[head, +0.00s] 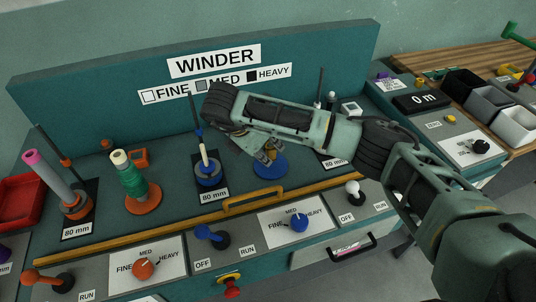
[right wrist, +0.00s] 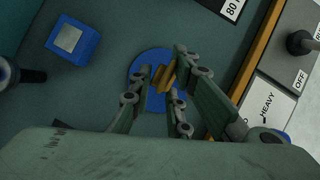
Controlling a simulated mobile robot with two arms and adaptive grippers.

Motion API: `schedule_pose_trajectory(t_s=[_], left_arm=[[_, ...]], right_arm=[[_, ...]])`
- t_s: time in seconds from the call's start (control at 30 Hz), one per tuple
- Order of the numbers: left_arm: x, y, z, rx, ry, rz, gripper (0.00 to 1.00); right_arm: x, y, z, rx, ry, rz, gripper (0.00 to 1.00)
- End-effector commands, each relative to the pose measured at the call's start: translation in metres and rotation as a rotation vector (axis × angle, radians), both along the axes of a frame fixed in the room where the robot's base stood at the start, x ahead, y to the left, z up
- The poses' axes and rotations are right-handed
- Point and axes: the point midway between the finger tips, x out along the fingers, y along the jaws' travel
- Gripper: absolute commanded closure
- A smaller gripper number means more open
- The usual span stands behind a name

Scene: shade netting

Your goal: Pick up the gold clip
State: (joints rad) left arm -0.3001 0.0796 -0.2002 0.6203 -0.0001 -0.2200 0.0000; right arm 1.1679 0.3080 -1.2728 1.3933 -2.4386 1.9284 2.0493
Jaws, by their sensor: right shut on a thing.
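The gold clip (right wrist: 164,78) shows in the right wrist view between the two fingers of my right gripper (right wrist: 162,68). The fingers are shut on it, over a round blue disc (right wrist: 135,75). In the head view my right gripper (head: 265,154) points down at the blue disc (head: 272,168) on the winder's deck. The clip is small and mostly hidden by the fingers there. I cannot tell whether the clip touches the disc. My left gripper is out of view.
A blue spindle (head: 208,170) stands just left of the gripper. A green spool (head: 132,180) and a pink-topped spool (head: 55,180) stand farther left. A yellow handle (head: 252,201) and control knobs line the front. A grey bin (head: 487,103) is at right.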

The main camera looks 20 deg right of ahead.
Motion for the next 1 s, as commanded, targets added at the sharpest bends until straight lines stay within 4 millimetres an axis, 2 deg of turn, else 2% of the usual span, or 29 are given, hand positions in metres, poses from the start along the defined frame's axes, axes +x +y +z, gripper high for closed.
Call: schedule_pose_trajectory(t_s=[0.1, 0.2, 0.3, 0.5, 0.7, 1.0], left_arm=[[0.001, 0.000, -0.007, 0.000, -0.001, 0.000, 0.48], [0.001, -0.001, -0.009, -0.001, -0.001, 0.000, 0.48], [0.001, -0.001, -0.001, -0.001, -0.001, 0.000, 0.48], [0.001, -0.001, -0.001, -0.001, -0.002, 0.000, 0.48], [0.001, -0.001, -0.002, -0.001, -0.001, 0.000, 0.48], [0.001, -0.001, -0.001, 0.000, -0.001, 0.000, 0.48]], right_arm=[[0.000, -0.003, 0.022, 0.001, -0.006, 0.000, 1.00], [-0.012, -0.024, 0.033, 0.000, -0.005, -0.001, 1.00], [-0.024, -0.045, 0.053, -0.003, -0.006, -0.001, 1.00], [-0.045, -0.079, 0.074, 0.000, -0.004, -0.002, 1.00], [-0.056, -0.096, 0.086, 0.001, -0.002, 0.000, 1.00], [-0.059, -0.101, 0.089, 0.001, 0.000, 0.000, 1.00]])
